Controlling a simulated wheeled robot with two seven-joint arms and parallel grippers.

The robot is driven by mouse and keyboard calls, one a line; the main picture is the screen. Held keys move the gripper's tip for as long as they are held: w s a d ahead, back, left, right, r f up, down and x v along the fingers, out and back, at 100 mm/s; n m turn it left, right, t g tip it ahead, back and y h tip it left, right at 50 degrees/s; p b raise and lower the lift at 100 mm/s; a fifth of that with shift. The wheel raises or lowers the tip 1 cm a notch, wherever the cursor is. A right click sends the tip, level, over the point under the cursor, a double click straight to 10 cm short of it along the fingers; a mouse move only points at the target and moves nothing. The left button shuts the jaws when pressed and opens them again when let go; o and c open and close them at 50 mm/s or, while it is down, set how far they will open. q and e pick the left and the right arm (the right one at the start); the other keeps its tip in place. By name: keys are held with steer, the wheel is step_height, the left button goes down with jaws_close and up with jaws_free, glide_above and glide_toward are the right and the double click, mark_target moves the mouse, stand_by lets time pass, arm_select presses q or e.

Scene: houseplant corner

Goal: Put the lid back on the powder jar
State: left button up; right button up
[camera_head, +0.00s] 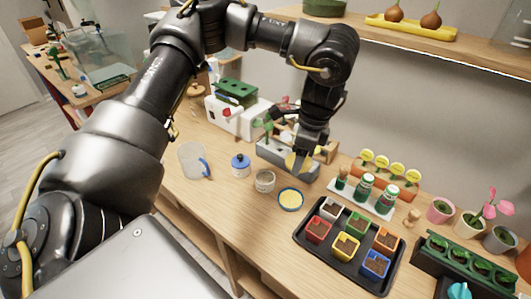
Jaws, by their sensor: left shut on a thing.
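My left gripper (302,158) points down above the back of the wooden table, shut on a yellow round piece (292,161) that looks like the lid. The gripper partly hides this piece. A small clear open jar (265,182) with greyish contents stands on the table, to the left of and nearer than the gripper, and looks like the powder jar. The held piece is apart from it. My right gripper is not in view.
A blue-rimmed yellow dish (291,199) sits right of the jar. A blue-lidded pot (240,166) and a clear jug (194,161) stand left. A grey planter (278,157) is behind. A black tray (310,236) of coloured pots lies at front right. A shelf (455,50) hangs above.

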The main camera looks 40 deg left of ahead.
arm_select(q)
steer(key=a+f+m+t, duration=0.1)
steer(key=a+f+m, duration=0.3)
steer(key=m, duration=0.5)
steer(key=w+a+f+m+t+h, duration=0.1)
steer(key=a+f+m, duration=0.3)
steer(key=a+m, duration=0.4)
steer(key=shift+w+a+f+m+t+p, duration=0.2)
steer(key=shift+w+a+m+t+p, duration=0.15)
steer(key=shift+m, duration=0.85)
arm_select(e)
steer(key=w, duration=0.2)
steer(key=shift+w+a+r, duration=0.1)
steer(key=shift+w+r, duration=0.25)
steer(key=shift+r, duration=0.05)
arm_select(q)
step_height(320, 180, down, 4)
steer(key=b, duration=0.5)
steer(key=shift+s+f, duration=0.1)
steer(key=shift+f+b, duration=0.55)
steer(key=shift+f, duration=0.4)
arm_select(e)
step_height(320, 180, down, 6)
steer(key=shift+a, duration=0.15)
arm_select(q)
steer(key=shift+r+p, duration=0.1)
steer(key=shift+p, duration=0.45)
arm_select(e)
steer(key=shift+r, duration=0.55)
